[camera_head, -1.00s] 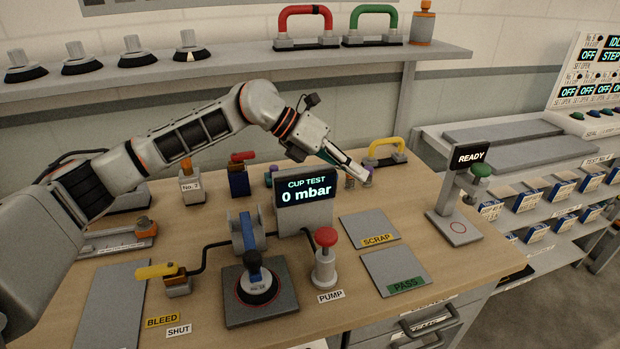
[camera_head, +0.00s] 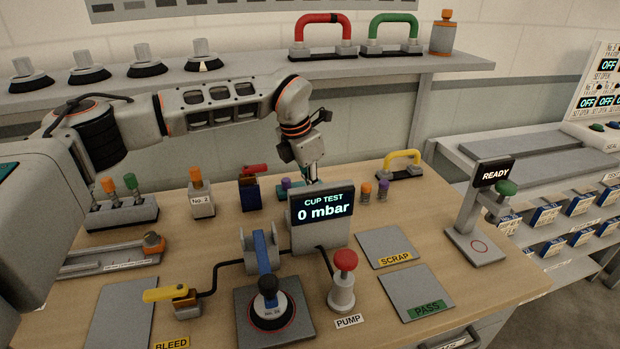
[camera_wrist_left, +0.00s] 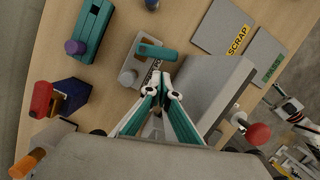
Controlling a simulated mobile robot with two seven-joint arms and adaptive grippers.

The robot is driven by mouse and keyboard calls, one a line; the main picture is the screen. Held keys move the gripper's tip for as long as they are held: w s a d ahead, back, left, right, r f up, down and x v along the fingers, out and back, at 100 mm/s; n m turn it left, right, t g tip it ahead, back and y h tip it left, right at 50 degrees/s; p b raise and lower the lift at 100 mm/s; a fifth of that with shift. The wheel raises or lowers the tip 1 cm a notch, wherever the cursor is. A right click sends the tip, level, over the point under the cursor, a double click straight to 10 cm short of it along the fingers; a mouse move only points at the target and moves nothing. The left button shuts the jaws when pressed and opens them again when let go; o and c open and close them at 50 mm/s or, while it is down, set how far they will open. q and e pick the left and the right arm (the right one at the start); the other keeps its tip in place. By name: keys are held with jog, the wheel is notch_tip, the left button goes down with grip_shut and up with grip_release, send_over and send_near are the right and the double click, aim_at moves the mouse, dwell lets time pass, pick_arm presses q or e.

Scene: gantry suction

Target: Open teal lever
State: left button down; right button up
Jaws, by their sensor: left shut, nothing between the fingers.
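In the left wrist view, the teal lever (camera_wrist_left: 157,52) is a short teal bar on a small grey base, with a white label beside it partly covered by my fingers. In the head view I cannot make the lever out; the CUP TEST display (camera_head: 322,207) and my gripper stand in front of that area. My left gripper (camera_head: 313,180) points down behind the display. In the wrist view its fingertips (camera_wrist_left: 161,80) are together and empty, just beside the lever's base and close to the bar; contact cannot be told. My right gripper is not in view.
The display's grey housing (camera_wrist_left: 205,88) stands close to my fingers. A teal block (camera_wrist_left: 92,30) with a purple knob lies nearby. The yellow lever (camera_head: 168,293), red pump knob (camera_head: 345,260) and test cup (camera_head: 270,305) are at the front. SCRAP (camera_head: 385,245) and PASS (camera_head: 415,292) plates are empty.

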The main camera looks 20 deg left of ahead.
pick_arm(q)
jog(key=shift+x, duration=2.6)
jog(key=shift+w+d+p, duration=0.2)
jog(key=shift+d+p, duration=0.15)
jog(key=shift+d, duration=0.3)
jog(key=shift+r, duration=0.2)
